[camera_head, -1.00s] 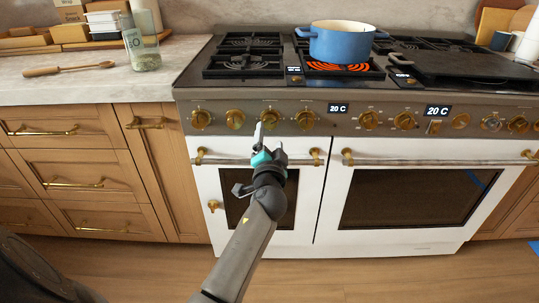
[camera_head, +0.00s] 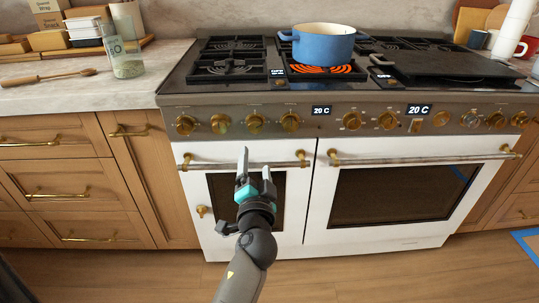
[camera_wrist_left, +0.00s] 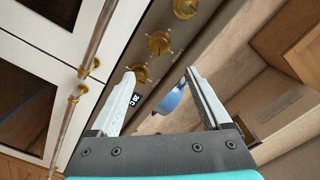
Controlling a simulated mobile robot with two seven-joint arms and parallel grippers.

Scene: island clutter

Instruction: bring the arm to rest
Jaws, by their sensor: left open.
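My left gripper (camera_head: 255,178) is in front of the left oven door (camera_head: 222,238) of the white range, just below the row of brass knobs. Its fingers point up toward the stove and are spread apart. In the left wrist view the gripper (camera_wrist_left: 162,100) is open, with nothing between its fingers. My right gripper is not in view.
A blue pot (camera_head: 322,46) stands on a glowing red burner (camera_head: 322,69). A brass-ended oven handle (camera_head: 245,165) runs behind my gripper. A glass jar (camera_head: 125,57) and a wooden spoon (camera_head: 50,77) are on the left counter. The floor ahead is clear.

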